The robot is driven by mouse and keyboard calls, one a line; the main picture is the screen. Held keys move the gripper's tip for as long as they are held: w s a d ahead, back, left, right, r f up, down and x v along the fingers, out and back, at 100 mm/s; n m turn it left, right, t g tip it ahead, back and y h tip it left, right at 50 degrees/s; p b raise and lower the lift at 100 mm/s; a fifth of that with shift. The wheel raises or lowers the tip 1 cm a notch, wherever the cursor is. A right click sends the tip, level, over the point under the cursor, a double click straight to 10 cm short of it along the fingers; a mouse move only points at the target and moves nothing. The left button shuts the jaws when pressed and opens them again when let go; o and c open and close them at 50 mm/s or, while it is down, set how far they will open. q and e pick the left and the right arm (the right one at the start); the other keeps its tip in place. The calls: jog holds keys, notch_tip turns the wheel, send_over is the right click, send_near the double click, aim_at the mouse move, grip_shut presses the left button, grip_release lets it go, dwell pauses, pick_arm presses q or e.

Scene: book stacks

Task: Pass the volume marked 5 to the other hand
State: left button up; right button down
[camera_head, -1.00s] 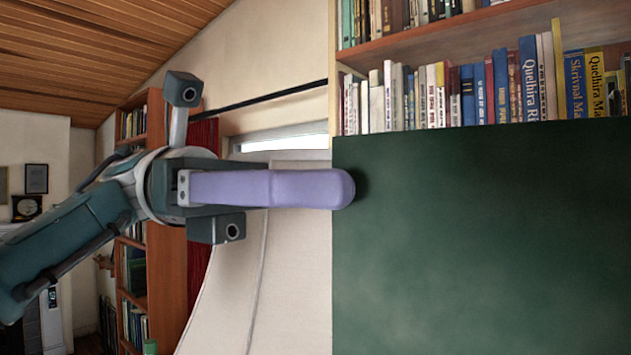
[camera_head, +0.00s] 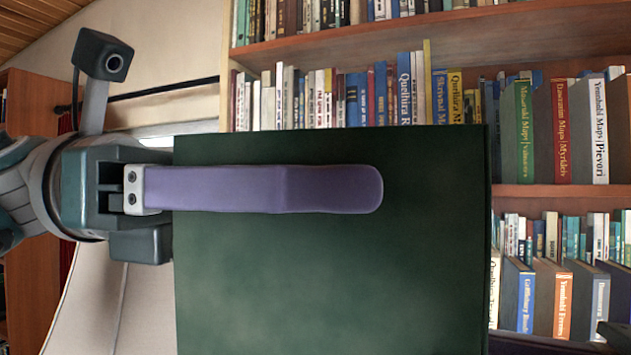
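A large dark green volume (camera_head: 330,270) stands upright close in front of me, its flat face toward me. No number shows on this face. My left gripper (camera_head: 375,190) comes in from the left. One long purple finger lies level across the upper part of the green face, its tip past the middle. The other finger is hidden, presumably behind the volume, so I cannot tell whether the grip is closed. My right gripper is not in view, and the volume's lower edge is out of frame.
Wooden bookshelves (camera_head: 560,200) full of books stand behind and to the right. A dark grey piece (camera_head: 615,336) shows at the bottom right edge; I cannot tell what it is. A pale wall is at upper left.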

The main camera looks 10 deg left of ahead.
pick_arm(q)
grip_shut()
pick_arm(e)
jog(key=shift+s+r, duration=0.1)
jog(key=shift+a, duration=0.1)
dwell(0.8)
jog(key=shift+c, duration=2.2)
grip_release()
pick_arm(q)
jog(key=shift+r, duration=0.1)
